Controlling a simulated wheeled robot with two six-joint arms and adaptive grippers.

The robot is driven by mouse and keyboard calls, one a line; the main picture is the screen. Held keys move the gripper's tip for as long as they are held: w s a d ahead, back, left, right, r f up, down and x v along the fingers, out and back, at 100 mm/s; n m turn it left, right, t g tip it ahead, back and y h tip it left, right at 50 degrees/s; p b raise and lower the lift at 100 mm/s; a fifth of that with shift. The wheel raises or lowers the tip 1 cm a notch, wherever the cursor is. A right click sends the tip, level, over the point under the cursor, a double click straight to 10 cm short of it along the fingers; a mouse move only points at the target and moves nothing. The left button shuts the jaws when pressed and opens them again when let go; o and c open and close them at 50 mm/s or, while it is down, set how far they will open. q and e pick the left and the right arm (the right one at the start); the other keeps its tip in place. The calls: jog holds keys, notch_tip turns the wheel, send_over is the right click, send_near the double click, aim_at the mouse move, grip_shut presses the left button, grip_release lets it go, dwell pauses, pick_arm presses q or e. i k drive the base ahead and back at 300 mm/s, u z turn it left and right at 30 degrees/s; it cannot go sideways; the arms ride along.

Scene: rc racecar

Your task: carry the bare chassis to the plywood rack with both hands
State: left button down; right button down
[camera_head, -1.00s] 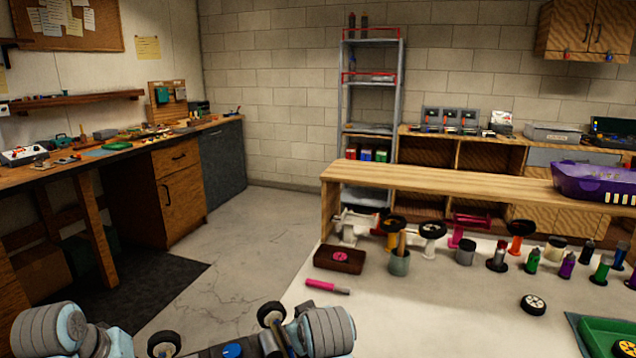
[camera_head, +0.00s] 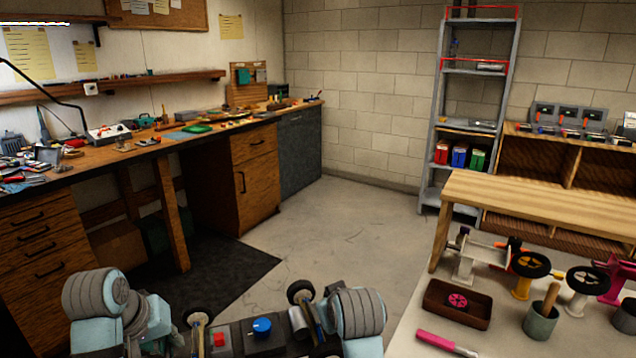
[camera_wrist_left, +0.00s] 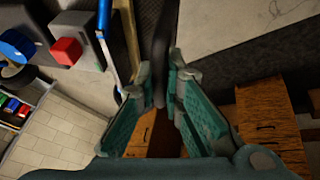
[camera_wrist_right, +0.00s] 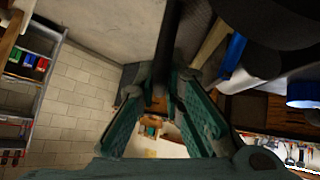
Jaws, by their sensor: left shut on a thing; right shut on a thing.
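The bare chassis (camera_head: 240,338) is a dark plate at the bottom of the head view, carrying a red block, a blue knob and small wheels. Its red block (camera_wrist_left: 67,50) and grey body also show in the left wrist view. My left gripper (camera_wrist_left: 160,92) is shut on a dark bar of the chassis. My right gripper (camera_wrist_right: 162,85) is shut on a dark bar at its other side. The chassis is held between both arms, above the floor. Its lower edge is cut off in the head view. I cannot tell for certain which wooden piece is the plywood rack.
A wooden workbench (camera_head: 150,150) with tools runs along the left wall. A grey metal shelf (camera_head: 437,110) stands behind. Pale floor (camera_head: 335,225) between is clear.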

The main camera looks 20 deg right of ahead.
aim_at(547, 200)
jog(key=i, duration=3.95)
jog(key=z, duration=4.1)
